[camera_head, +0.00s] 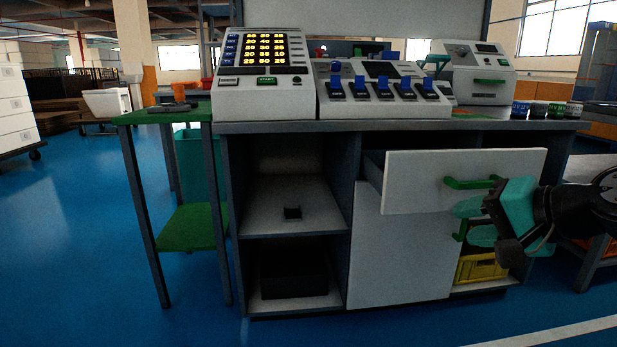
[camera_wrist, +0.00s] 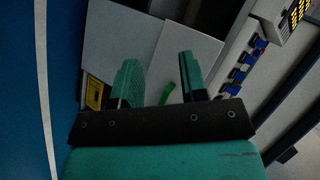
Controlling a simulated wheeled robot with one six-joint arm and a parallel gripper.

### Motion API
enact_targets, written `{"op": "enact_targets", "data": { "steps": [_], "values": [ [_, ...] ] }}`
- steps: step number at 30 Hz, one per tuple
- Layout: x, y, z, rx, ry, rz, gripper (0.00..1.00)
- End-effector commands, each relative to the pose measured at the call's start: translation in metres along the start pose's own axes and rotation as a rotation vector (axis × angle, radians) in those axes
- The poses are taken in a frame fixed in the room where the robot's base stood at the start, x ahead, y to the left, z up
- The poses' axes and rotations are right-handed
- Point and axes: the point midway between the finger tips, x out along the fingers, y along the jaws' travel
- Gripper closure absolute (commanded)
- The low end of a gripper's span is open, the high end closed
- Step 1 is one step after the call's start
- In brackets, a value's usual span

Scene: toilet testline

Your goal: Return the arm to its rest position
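My gripper (camera_head: 468,222) is at the right in the head view, on my dark arm, in front of the workbench. Its two teal fingers are spread with nothing held between them. The wrist view also shows the fingers apart (camera_wrist: 160,80). A white drawer (camera_head: 410,180) with a green handle (camera_head: 473,183) stands pulled out, just above my gripper. Below it is a white cabinet door (camera_head: 400,245); its green handle (camera_head: 460,230) is partly hidden by my fingers. A green handle (camera_wrist: 167,94) shows between the fingers in the wrist view; I cannot tell whether they touch it.
A yellow crate (camera_head: 482,268) sits in the lower right compartment. The benchtop carries a display panel (camera_head: 265,75), a switch box (camera_head: 380,92), a white machine (camera_head: 478,75) and several small cans (camera_head: 545,109). A green side table (camera_head: 190,230) stands left. The blue floor (camera_head: 80,250) is open farther left.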

Motion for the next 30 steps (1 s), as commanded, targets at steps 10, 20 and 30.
{"op": "enact_targets", "data": {
  "steps": [10, 20, 30],
  "values": [
    [-0.03, -0.029, 0.161, -0.737, -0.639, 0.189, 0.6],
    [-0.085, -0.035, 0.204, -1.099, -0.929, 0.253, 0.6],
    [-0.123, -0.099, 0.182, -1.089, -0.923, 0.253, 0.6]
  ]
}}
